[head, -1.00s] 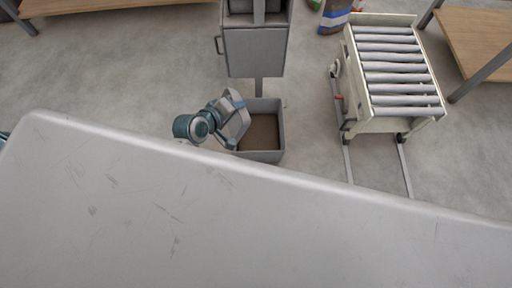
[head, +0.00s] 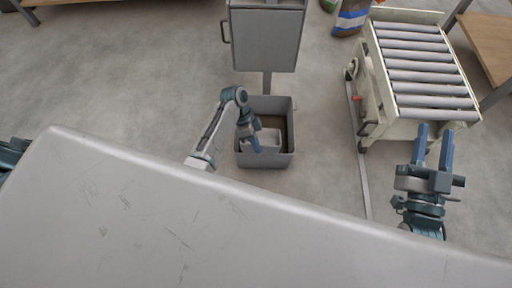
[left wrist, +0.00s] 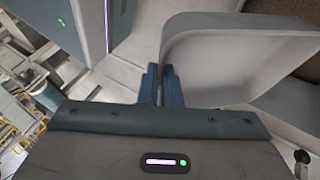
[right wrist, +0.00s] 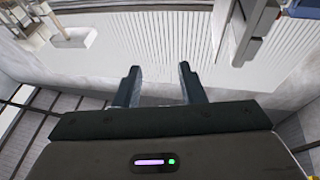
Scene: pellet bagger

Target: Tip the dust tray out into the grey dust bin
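The grey dust bin (head: 283,161) stands on the floor beyond the pale slab, with brown material inside. The light grey dust tray (head: 267,138) is over or within the bin's opening; I cannot tell its exact height or tilt. My left gripper (head: 254,143) is at the tray's left side. In the left wrist view the fingers (left wrist: 161,85) are close together on the wall of the tray (left wrist: 215,50), whose visible inside looks bare. My right gripper (head: 436,145) is open and empty; its fingers (right wrist: 158,85) are spread apart in the right wrist view.
A grey cabinet (head: 266,40) on a post stands just behind the bin. A roller conveyor (head: 422,65) is at the right, close behind my right gripper. The pale slab (head: 130,220) fills the foreground. Floor left of the bin is clear.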

